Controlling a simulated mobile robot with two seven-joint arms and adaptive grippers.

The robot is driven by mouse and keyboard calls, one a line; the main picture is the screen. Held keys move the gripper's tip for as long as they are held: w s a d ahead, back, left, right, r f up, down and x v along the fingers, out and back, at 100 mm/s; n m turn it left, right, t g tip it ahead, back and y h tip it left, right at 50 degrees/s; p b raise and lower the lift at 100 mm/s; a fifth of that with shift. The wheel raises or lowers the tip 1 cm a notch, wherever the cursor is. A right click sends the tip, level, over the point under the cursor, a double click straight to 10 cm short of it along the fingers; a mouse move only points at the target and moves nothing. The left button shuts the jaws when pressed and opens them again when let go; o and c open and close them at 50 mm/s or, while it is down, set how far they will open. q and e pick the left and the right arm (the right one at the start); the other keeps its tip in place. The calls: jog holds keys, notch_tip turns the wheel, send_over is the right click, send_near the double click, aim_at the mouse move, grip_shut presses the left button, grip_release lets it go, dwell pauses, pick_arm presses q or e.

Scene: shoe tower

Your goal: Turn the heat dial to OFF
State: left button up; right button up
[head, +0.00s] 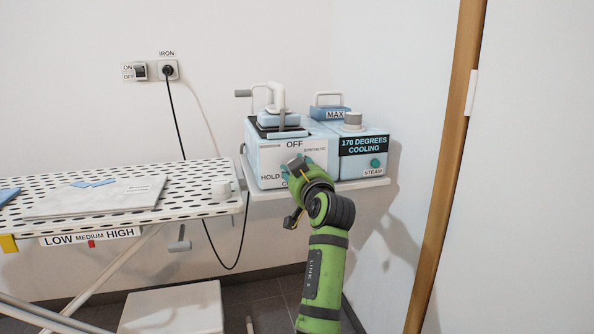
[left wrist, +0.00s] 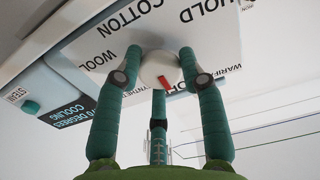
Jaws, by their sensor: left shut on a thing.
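The heat dial is a round off-white knob (left wrist: 158,69) with a red mark, on the front face of the pale blue steam station (head: 268,157). In the left wrist view, the red mark is on the lower side of the knob, pointing down and slightly right toward partly covered lettering. My left gripper (head: 295,170) is at this face, and its green fingers (left wrist: 160,75) are shut around the knob from both sides. In the head view the gripper hides the dial. OFF is printed above it, HOLD to its left. My right gripper is not in view.
The station stands on a white shelf (head: 262,199) near the right wall. A second unit (head: 362,150) reading 170 DEGREES COOLING is beside it, with a teal STEAM button (head: 375,163). An iron (head: 279,117) rests on top. The perforated ironing board (head: 190,178) is at the left.

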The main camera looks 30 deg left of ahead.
pick_arm(q)
jog(key=shift+r, duration=0.1)
jog(key=o, duration=1.2)
jog(key=shift+c, duration=0.2)
jog(key=v, duration=0.7)
jog(key=shift+s+d, duration=0.15)
jog(key=shift+s, duration=0.05)
